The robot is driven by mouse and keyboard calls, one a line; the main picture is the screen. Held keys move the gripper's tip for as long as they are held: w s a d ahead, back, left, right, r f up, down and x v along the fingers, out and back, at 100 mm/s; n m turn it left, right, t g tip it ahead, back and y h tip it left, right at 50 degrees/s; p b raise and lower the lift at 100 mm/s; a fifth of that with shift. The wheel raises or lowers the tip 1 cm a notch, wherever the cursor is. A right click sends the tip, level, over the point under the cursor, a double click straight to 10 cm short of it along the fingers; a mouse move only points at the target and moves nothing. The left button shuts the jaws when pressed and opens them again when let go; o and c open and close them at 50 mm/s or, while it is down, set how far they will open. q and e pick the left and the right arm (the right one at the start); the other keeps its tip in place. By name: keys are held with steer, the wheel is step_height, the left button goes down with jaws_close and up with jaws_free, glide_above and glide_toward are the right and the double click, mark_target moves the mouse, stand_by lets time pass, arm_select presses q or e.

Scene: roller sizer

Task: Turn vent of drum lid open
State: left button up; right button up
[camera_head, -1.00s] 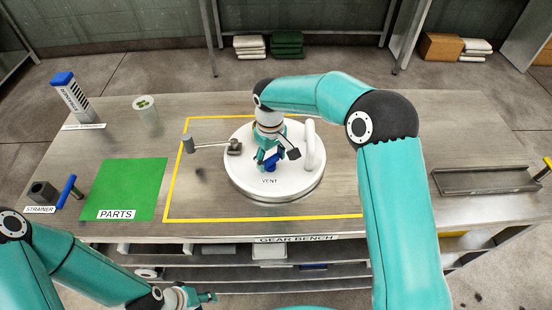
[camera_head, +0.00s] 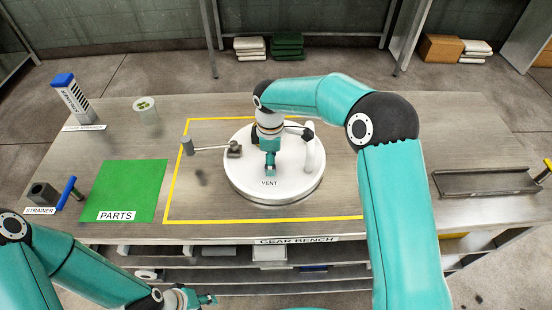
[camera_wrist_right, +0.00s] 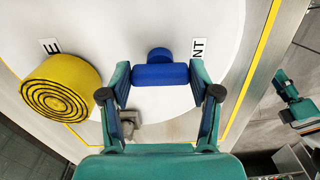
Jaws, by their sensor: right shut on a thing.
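The round white drum lid (camera_head: 245,180) lies on the bench inside a yellow outline, with the word VENT near its front. In the right wrist view, the blue vent handle (camera_wrist_right: 160,75) is a short bar on the white lid (camera_wrist_right: 120,25). My right gripper (camera_wrist_right: 161,78) is shut on it, one finger at each end of the bar. In the head view my right gripper (camera_head: 270,168) points down over the lid and mostly hides the vent. My left gripper (camera_head: 205,299) is low at the front left, away from the lid; its jaws are too small to judge.
A white upright handle (camera_head: 309,155) stands on the lid's right. A small grey-headed lever (camera_head: 190,146) reaches in from its left. A green parts mat (camera_head: 125,188) lies left, a dark tray (camera_head: 485,181) right. A yellow spiral roll (camera_wrist_right: 60,88) shows beside the vent.

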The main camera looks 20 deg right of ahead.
steer(key=shift+n, duration=0.5)
steer(key=o, duration=1.2)
steer(key=shift+c, duration=0.2)
steer(key=shift+r, duration=0.15)
step_height(320, 180, up, 12)
steer(key=shift+f, duration=0.2)
